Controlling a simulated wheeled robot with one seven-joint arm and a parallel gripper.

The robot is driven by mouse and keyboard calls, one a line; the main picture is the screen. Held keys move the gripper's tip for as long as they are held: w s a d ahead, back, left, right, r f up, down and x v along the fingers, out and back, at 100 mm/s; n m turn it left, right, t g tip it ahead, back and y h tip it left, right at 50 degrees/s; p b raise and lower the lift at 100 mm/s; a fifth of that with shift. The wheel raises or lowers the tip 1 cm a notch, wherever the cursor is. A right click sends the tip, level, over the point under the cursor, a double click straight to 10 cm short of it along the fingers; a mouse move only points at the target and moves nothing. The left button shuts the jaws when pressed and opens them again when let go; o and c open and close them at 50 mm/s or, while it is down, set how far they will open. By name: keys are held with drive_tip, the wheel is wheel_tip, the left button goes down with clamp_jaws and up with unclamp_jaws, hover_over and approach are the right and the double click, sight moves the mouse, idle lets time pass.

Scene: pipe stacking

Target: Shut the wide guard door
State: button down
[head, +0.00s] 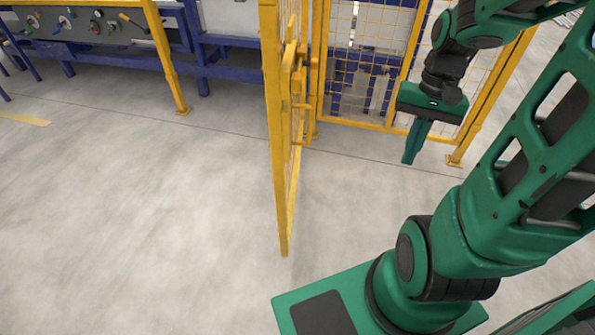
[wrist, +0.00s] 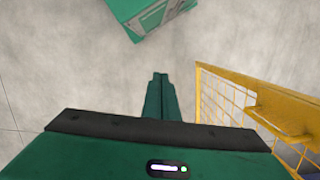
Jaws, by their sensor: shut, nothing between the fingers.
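The wide guard door (head: 279,150) is a yellow-framed mesh panel. It stands open in the head view, swung out toward me and seen almost edge-on. Its handle or latch hardware (head: 299,85) shows on its right side. My gripper (head: 409,162) is shut and empty, pointing down to the right of the door and apart from it. In the wrist view the shut fingers (wrist: 160,76) point over bare floor, and the door (wrist: 238,92) shows at the right, cut off by the frame edge. The hinges cannot be made out clearly.
A fixed yellow mesh fence (head: 362,60) stands behind my gripper. A yellow post (head: 168,65) stands left, with an opening between it and the door. Blue machinery with a control panel (head: 85,28) lies behind. The grey floor (head: 130,210) left of the door is clear.

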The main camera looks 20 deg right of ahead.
drive_tip(key=w+a+f+m+t+y, duration=0.2)
drive_tip(key=w+f+m+t+y, duration=0.45)
drive_tip(key=w+f, duration=0.5)
drive_tip(key=w+a+f+m+t+y, duration=0.25)
drive_tip(key=w+f+m+y, duration=0.6)
drive_tip(key=f, duration=0.65)
drive_tip(key=x, duration=1.3)
drive_tip(key=shift+a+f, duration=0.25)
drive_tip(key=shift+a, duration=0.05)
